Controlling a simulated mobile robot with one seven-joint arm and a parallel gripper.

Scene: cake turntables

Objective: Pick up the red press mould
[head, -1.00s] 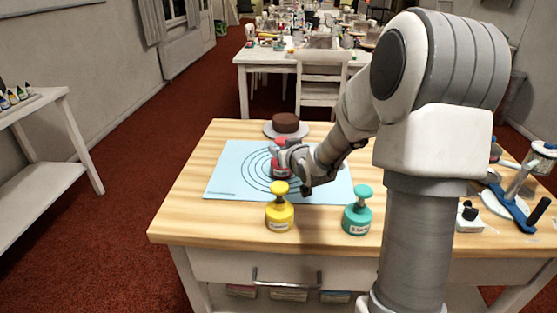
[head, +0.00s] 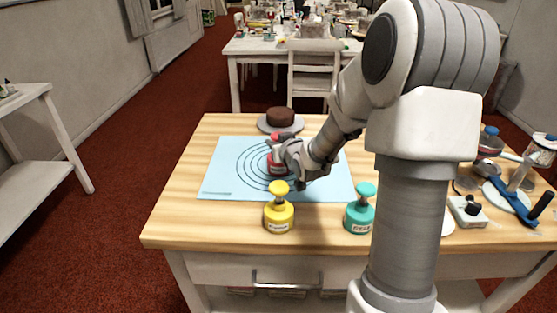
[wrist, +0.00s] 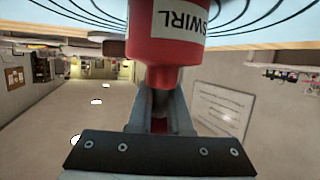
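The red press mould (head: 277,160) stands upright over the ringed light-blue mat (head: 222,180), partly hidden by my gripper. My gripper (head: 283,150) is at its upper part, coming from the right. In the wrist view the red mould (wrist: 165,40), with a white label reading "SWIRL", fills the top middle. There my gripper's fingers (wrist: 159,105) close around its narrow stem, with red showing between them. I cannot tell whether its base touches the mat.
A yellow mould (head: 278,212) and a teal mould (head: 360,212) stand at the table's front. A brown cake (head: 280,117) on a plate sits behind the mat. Tools and small items, with a blue-handled tool (head: 508,198), crowd the right. The table's left side is clear.

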